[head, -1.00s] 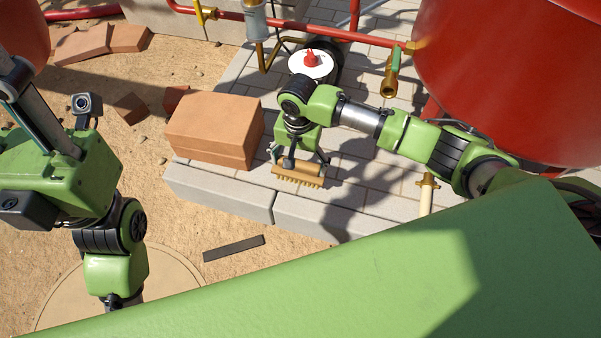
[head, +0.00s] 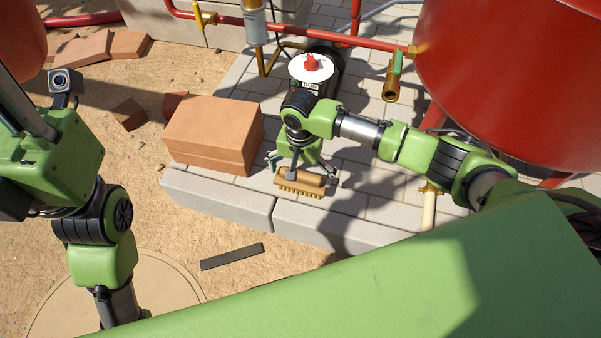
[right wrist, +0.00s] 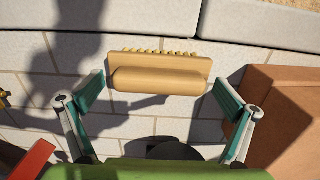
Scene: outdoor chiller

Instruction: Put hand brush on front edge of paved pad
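The hand brush (head: 300,184) has a tan wooden back and handle with yellowish bristles. It lies on the paved pad (head: 235,186), just behind the pale front edge stones, with its bristles toward them. In the right wrist view the brush (right wrist: 158,74) lies crosswise between the fingers of my right gripper (right wrist: 158,88). The fingers are spread wide, near the brush's two ends, with narrow gaps showing. In the head view my right gripper (head: 303,172) is directly above and behind the brush. My left gripper is out of the frame; only its arm shows.
Stacked terracotta blocks (head: 213,133) stand left of the brush on the pad. A large red tank (head: 520,85), red pipes (head: 290,32) and a brass valve (head: 391,86) stand behind. A dark strip (head: 232,257) lies on the sand in front.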

